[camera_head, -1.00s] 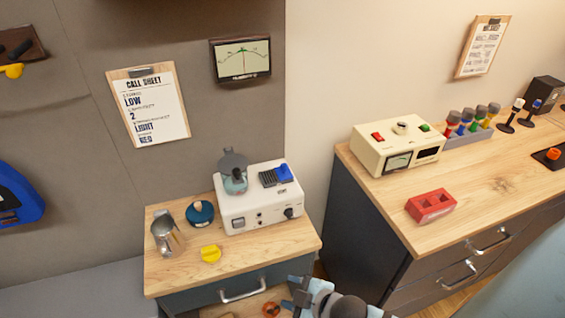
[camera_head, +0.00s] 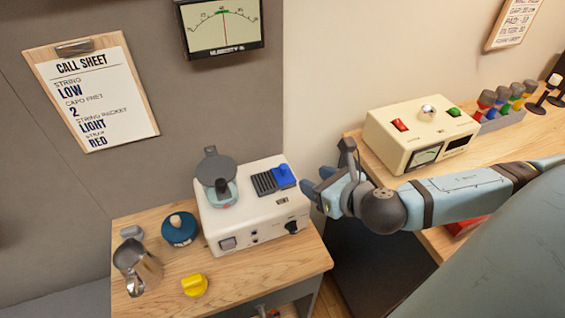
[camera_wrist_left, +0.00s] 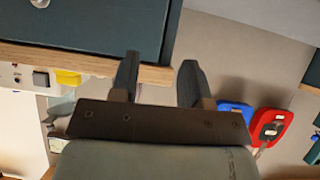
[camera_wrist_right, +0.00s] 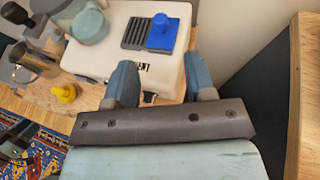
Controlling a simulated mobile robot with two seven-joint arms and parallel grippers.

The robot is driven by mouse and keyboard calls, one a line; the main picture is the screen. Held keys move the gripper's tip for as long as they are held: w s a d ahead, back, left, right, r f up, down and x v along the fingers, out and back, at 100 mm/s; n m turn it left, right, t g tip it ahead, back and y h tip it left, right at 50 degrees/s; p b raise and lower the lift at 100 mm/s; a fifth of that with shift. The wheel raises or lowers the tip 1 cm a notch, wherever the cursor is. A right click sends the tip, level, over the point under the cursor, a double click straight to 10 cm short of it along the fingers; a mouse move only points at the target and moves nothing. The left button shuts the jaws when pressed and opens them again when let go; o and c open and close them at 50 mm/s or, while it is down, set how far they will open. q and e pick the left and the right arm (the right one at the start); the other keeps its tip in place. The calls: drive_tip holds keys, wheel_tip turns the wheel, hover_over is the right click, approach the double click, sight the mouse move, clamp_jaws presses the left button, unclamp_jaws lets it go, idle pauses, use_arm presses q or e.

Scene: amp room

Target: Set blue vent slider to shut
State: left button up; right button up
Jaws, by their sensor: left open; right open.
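The blue vent slider (camera_head: 284,177) sits at the right end of a dark slotted grille (camera_head: 264,183) on top of the white box (camera_head: 250,216). In the right wrist view the slider (camera_wrist_right: 162,32) has an upright knob on a flat blue plate, and the grille's slots beside it are uncovered. My right gripper (camera_head: 322,186) is open and empty, to the right of the white box and apart from the slider. In the right wrist view its fingers (camera_wrist_right: 160,80) point toward the box. My left gripper (camera_wrist_left: 157,75) is open and empty near a wooden-topped cabinet edge.
A grey-lidded jar (camera_head: 220,180) stands on the white box, left of the grille. A metal pitcher (camera_head: 138,268), blue round pot (camera_head: 180,229) and yellow knob (camera_head: 194,285) are on the small table. A cream box (camera_head: 420,134) stands on the right counter.

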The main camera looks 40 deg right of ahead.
sight(283, 166)
drive_tip(key=x, duration=1.2)
drive_tip(key=shift+w+f, duration=0.15)
drive_tip(key=shift+a+p, duration=0.15)
drive_tip(key=shift+p, duration=0.2)
clamp_jaws()
